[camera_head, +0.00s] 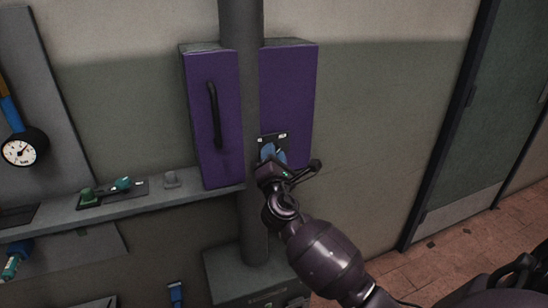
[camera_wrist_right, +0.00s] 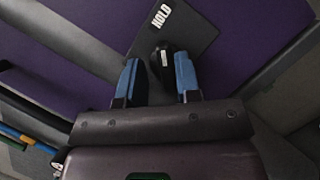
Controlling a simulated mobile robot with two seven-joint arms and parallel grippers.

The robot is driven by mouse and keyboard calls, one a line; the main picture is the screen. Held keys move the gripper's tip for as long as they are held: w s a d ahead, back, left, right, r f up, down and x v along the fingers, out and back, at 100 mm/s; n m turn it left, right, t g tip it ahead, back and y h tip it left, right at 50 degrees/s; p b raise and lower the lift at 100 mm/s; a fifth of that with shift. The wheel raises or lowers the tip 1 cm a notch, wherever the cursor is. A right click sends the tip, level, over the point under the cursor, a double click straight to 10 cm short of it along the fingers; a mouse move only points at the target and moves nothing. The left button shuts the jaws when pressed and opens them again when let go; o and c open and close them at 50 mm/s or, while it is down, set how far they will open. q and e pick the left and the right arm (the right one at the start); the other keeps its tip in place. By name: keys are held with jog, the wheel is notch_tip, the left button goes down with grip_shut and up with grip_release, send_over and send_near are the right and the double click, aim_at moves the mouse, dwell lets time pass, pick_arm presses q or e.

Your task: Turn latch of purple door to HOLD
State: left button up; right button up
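The purple door (camera_head: 212,130) with a black vertical handle is on the wall, left of a grey pipe. A second purple panel (camera_head: 288,90) is right of the pipe. It carries a dark latch plate (camera_head: 272,138) with small white marks along its top. In the wrist view the plate (camera_wrist_right: 195,42) reads HOLD, above a round black latch knob (camera_wrist_right: 163,60) with a white mark. My right gripper (camera_head: 273,156) is at the plate. Its blue fingers (camera_wrist_right: 157,78) are apart, with the knob between their tips; whether either touches it is unclear. My left gripper is not in view.
A grey shelf (camera_head: 150,198) with small green-topped items runs along the wall at left. A gauge (camera_head: 20,150) hangs at far left. A grey box (camera_head: 248,285) stands below the pipe. The wall right of the purple panel is clear up to a grey door (camera_head: 490,120).

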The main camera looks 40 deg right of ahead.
jog(key=shift+o, duration=0.2)
jog(key=shift+d+f, duration=0.15)
jog(key=shift+d, duration=0.1)
jog(key=v, duration=1.1)
jog(key=shift+r+b, duration=0.25)
jog(key=shift+b, duration=0.2)
dwell(0.3)
